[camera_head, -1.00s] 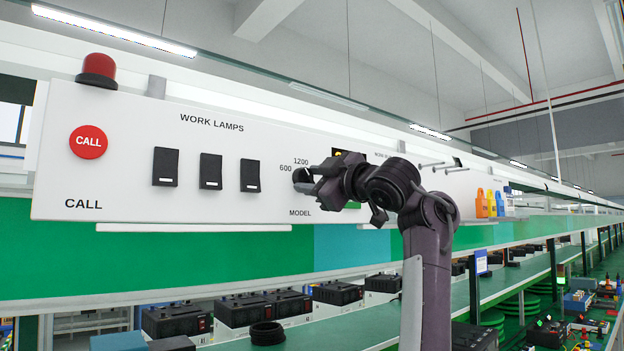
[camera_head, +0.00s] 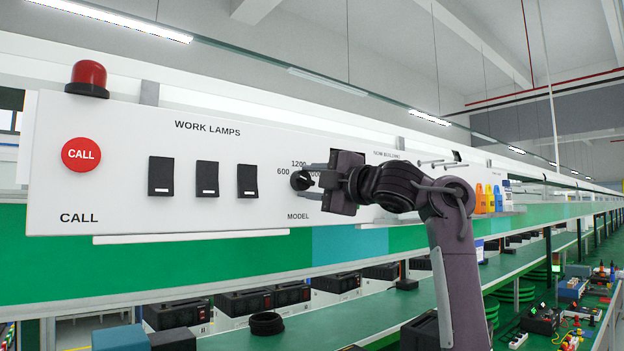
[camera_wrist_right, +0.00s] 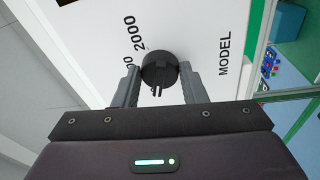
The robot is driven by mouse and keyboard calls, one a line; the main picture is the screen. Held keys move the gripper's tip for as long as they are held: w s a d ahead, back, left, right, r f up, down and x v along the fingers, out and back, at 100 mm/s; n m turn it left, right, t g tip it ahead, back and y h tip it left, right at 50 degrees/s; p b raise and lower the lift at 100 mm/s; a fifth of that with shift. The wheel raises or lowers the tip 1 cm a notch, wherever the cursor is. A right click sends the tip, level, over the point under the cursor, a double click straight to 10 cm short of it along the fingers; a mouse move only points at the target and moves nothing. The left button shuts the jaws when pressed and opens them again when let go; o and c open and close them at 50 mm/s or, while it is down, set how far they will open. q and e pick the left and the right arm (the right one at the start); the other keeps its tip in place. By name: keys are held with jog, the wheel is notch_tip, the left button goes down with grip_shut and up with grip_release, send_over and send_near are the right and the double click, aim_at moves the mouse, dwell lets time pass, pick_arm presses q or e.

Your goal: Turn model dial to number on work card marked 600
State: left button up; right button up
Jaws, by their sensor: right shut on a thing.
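The black model dial (camera_head: 299,181) sits on the white panel (camera_head: 110,200) above the word MODEL. Printed numbers 600 (camera_head: 282,171) and 1200 (camera_head: 299,163) stand around it; another number is partly hidden by my gripper. My right gripper (camera_head: 310,181) faces the panel from the right with a finger above and below the dial. In the right wrist view, the dial (camera_wrist_right: 160,68) is between the fingertips of the gripper (camera_wrist_right: 160,78), which is shut on it, with 2000 printed nearby. I cannot tell which number the dial points at. My left gripper is out of view.
Several black lamp switches (camera_head: 207,179), a red CALL button (camera_head: 81,155) and a red beacon (camera_head: 88,79) are on the panel's left. Orange and blue tags (camera_head: 487,198) are at the right. Black boxes (camera_head: 245,301) stand on the green bench below.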

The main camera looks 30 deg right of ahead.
jog(key=shift+f, duration=0.2)
jog(key=o, duration=1)
jog(key=shift+r, duration=0.15)
jog(key=shift+s, duration=0.25)
jog(key=b+v, duration=0.3)
jog(key=v, duration=0.4)
jog(key=shift+s+b, duration=0.2)
jog(key=shift+b, duration=0.15)
